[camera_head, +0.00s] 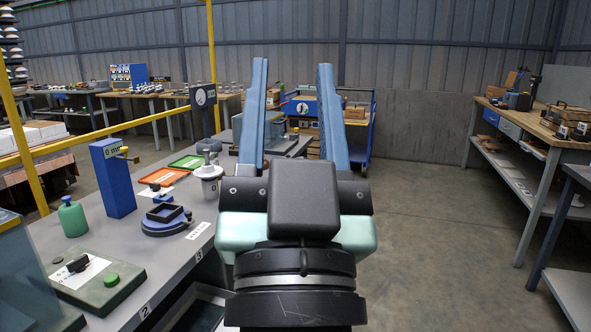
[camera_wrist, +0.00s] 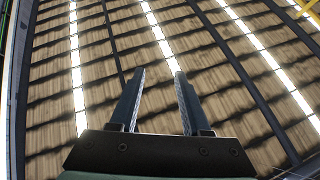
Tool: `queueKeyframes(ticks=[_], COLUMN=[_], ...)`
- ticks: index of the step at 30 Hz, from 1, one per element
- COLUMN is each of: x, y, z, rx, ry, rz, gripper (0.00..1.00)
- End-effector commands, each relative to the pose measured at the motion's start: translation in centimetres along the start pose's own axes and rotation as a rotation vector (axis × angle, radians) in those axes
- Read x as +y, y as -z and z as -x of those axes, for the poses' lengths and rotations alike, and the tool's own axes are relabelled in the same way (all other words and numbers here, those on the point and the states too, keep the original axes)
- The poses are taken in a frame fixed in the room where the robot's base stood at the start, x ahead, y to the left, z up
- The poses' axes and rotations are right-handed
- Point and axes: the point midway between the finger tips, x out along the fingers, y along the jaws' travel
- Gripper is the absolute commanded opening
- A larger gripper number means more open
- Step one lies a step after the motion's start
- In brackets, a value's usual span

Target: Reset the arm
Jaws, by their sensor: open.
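My gripper (camera_head: 297,115) stands in the middle of the head view, with its two long blue fingers pointing up and spread apart. Nothing is between the fingers. The gripper is raised beside the right edge of the grey workbench (camera_head: 150,262) and touches nothing that I can see. In the wrist view my gripper (camera_wrist: 159,72) is also open and empty, and it faces the ceiling with its bright light strips. My gripper body hides part of the bench and floor behind it.
The bench holds a blue post (camera_head: 113,180), a green bottle (camera_head: 72,217), a white insulator (camera_head: 208,180), a dark blue fixture (camera_head: 166,221), an orange tray (camera_head: 163,176) and a green-grey box (camera_head: 92,285). A blue cart (camera_head: 358,140) stands behind. The floor (camera_head: 430,230) at right is clear up to another workbench (camera_head: 545,135).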

Motion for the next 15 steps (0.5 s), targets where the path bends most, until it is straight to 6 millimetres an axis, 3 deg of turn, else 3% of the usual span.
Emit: queueKeyframes(ticks=[1,5,15], x=[-0.3,-0.8,-1.4], y=[2.9,8.6,14.6], z=[-0.3,-0.9,-6.5], rx=[0.056,0.147,0.131], ry=[0.001,-0.008,-0.006], rz=[0.040,0.131,0.121], gripper=[0.47,0.47,0.47])
